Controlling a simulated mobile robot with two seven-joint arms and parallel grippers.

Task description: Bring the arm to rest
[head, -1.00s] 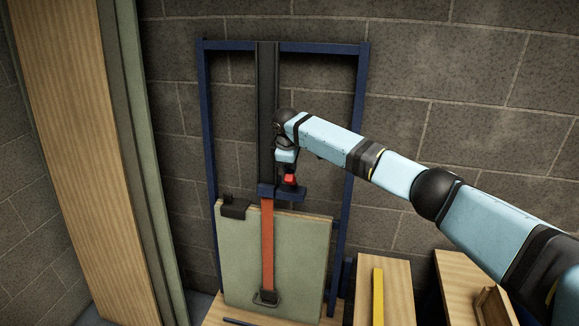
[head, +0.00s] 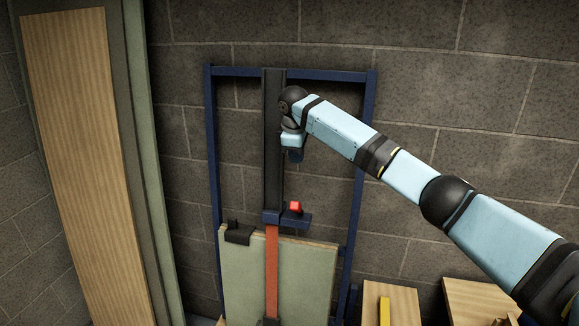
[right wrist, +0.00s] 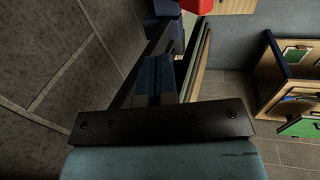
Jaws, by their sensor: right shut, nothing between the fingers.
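My right arm reaches in from the right in the head view. Its gripper (head: 295,157) points down in front of the dark vertical rail and hangs above the red block (head: 295,207), with a clear gap between them. In the right wrist view my gripper (right wrist: 157,75) has its fingers together with nothing between them. The red block shows at the top edge of that view (right wrist: 205,5), apart from the fingers. My left gripper is not in view.
A blue frame (head: 211,150) with the dark rail (head: 273,130) stands against the block wall. A pale green panel (head: 247,275) with an orange strip (head: 271,265) is at its foot. Tall wooden boards (head: 75,150) lean at left. Wooden pieces (head: 462,300) lie at lower right.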

